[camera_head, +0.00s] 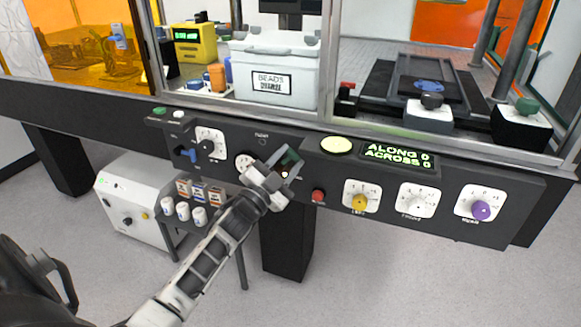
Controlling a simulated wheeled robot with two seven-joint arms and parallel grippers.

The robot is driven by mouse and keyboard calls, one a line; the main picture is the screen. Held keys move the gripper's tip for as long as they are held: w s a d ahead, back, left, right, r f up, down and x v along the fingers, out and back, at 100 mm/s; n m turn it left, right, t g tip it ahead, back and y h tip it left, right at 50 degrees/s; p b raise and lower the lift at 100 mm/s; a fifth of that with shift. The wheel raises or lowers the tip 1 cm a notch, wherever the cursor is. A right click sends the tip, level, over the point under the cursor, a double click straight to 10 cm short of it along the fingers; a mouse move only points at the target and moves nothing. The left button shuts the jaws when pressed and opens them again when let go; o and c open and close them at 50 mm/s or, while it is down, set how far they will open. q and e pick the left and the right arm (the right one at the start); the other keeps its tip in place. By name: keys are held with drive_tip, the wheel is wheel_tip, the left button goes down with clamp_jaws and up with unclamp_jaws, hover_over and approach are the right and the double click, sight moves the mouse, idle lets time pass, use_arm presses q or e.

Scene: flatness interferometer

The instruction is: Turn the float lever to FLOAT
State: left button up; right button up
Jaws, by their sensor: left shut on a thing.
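My left gripper (284,168) is at the dark control panel (335,180), left of the red button. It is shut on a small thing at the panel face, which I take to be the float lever. The lever is mostly hidden behind the fingers, so I cannot read its position or its FLOAT mark. My right gripper is not in view.
A red button (318,196), a yellow knob (359,202) and a purple knob (481,210) are on the panel to the right. A blue lever (189,154) is to the left. The display (398,155) reads ALONG 0, ACROSS 0. A white bin (272,62) stands behind the frame.

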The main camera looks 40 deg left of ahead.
sight(281, 140)
use_arm(q)
drive_tip(key=n+y, duration=0.1)
drive_tip(key=n, duration=0.1)
drive_tip(key=a+n+y, duration=0.1)
drive_tip(key=n, duration=0.1)
drive_tip(key=n+y, duration=0.1)
drive_tip(key=n, duration=0.1)
drive_tip(key=shift+s+a+r+t, duration=0.2)
drive_tip(key=shift+a+r+t, duration=0.1)
drive_tip(key=shift+r, duration=0.1)
drive_tip(key=shift+s+a+n+y+p, duration=0.1)
drive_tip(key=shift+a+n+y+p, duration=0.2)
drive_tip(key=shift+n+y, duration=0.8)
drive_tip(key=shift+s+a+n+y+p, duration=0.15)
drive_tip(key=shift+a+n+y, duration=0.3)
drive_tip(key=shift+n, duration=1.25)
drive_tip(key=shift+w, duration=0.1)
drive_tip(key=o, duration=1)
drive_tip(key=shift+r, duration=0.1)
drive_tip(key=b+v, duration=0.1)
drive_tip(key=v, duration=1.5)
drive_tip(key=shift+d+r, duration=0.1)
